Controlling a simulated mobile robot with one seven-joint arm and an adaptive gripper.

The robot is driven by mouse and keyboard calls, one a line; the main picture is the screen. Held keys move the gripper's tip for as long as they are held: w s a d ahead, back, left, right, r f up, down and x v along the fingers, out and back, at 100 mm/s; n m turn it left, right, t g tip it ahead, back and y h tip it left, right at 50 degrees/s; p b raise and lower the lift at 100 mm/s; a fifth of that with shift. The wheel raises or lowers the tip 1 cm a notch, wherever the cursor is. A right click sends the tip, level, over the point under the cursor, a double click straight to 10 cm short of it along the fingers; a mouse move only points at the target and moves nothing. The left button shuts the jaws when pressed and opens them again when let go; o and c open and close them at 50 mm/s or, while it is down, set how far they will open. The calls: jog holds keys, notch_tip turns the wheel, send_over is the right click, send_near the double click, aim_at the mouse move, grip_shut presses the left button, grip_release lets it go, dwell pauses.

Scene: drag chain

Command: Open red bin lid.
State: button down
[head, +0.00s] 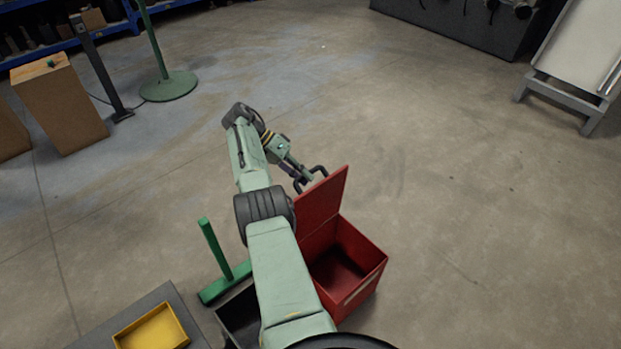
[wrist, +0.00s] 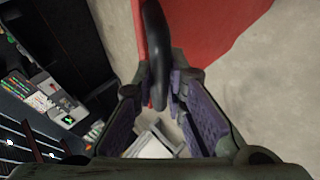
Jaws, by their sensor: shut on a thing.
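The red bin (head: 356,280) stands on the floor right of my arm in the head view. Its red lid (head: 323,200) stands raised, roughly upright, and the bin's inside is visible and looks empty. A black handle (head: 319,169) is on the lid's upper edge. My gripper (head: 303,184) is at this handle. In the wrist view the purple-padded fingers of my gripper (wrist: 168,100) are closed around the black handle (wrist: 154,45), with the red lid (wrist: 210,30) behind it. My arm hides the bin's left part.
A green T-shaped stand (head: 222,265) and a dark open container (head: 240,318) are left of the bin. A yellow tray (head: 153,328) sits on a grey surface at the lower left. The floor right of the bin is clear.

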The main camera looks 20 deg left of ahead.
jog(key=shift+s+a+f+b, duration=0.1)
jog(key=shift+a+f+b, duration=0.35)
jog(key=shift+f+b, duration=0.45)
jog(key=shift+a+r+g+h+b, duration=0.15)
jog(key=shift+g+h+b, duration=0.15)
jog(key=shift+b, duration=0.2)
jog(key=shift+r, duration=0.2)
jog(key=c, duration=1.9)
grip_release()
jog(key=shift+a, duration=0.15)
jog(key=shift+o, duration=1.3)
jog(key=shift+r, duration=0.1)
jog(key=shift+o, duration=0.2)
jog(key=shift+w+r, duration=0.1)
jog(key=shift+w, duration=0.1)
jog(key=shift+w, duration=0.1)
jog(key=shift+d+r+p, duration=0.15)
jog(key=shift+d+p, duration=0.1)
jog(key=shift+p, duration=0.2)
